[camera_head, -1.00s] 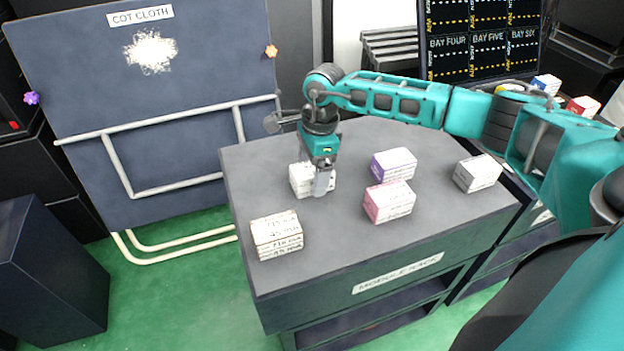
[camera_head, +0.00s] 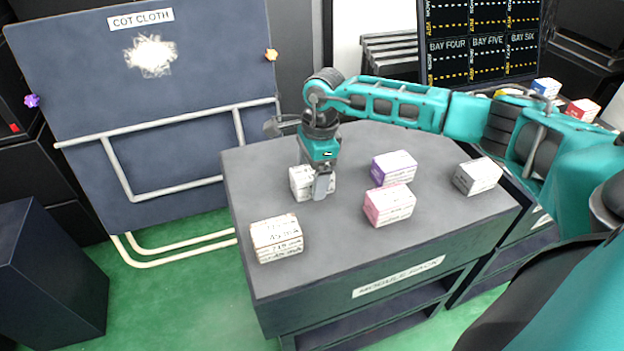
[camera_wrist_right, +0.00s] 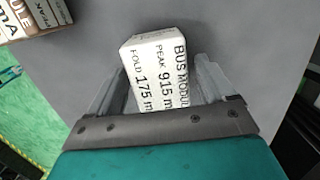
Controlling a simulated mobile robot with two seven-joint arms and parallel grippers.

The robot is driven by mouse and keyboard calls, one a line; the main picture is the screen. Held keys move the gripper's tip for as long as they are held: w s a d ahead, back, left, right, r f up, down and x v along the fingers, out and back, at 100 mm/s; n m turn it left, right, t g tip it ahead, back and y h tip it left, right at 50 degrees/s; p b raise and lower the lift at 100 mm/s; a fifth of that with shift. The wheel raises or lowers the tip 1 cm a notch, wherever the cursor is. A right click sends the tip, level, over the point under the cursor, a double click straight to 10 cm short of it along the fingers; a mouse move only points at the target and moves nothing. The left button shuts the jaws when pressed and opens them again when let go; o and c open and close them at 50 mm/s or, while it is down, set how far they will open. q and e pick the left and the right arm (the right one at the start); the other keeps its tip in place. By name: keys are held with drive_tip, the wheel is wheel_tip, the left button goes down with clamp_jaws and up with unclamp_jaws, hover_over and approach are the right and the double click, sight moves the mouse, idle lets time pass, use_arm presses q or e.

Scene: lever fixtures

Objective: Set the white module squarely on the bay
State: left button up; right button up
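A white module (camera_head: 300,183) with black print stands near the back left of the grey module rack top (camera_head: 335,235). My right gripper (camera_head: 321,185) is low over it, pointing down. In the right wrist view the module (camera_wrist_right: 158,75) lies between the two fingers of the right gripper (camera_wrist_right: 155,80). The fingers are apart, with a narrow gap showing at the right finger; contact on the left is unclear. A dark panel (camera_head: 480,45) at the back right bears labels for bays four, five and six. My left gripper is not in view.
On the rack top are a white module with brownish edges (camera_head: 277,238), a pink one (camera_head: 389,205), a purple one (camera_head: 394,167) and another white one (camera_head: 478,176). A blue board labelled cot cloth (camera_head: 150,100) stands left. The rack's front middle is clear.

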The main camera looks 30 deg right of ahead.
drive_tip(key=c, duration=1.1)
drive_tip(key=shift+r, duration=0.1)
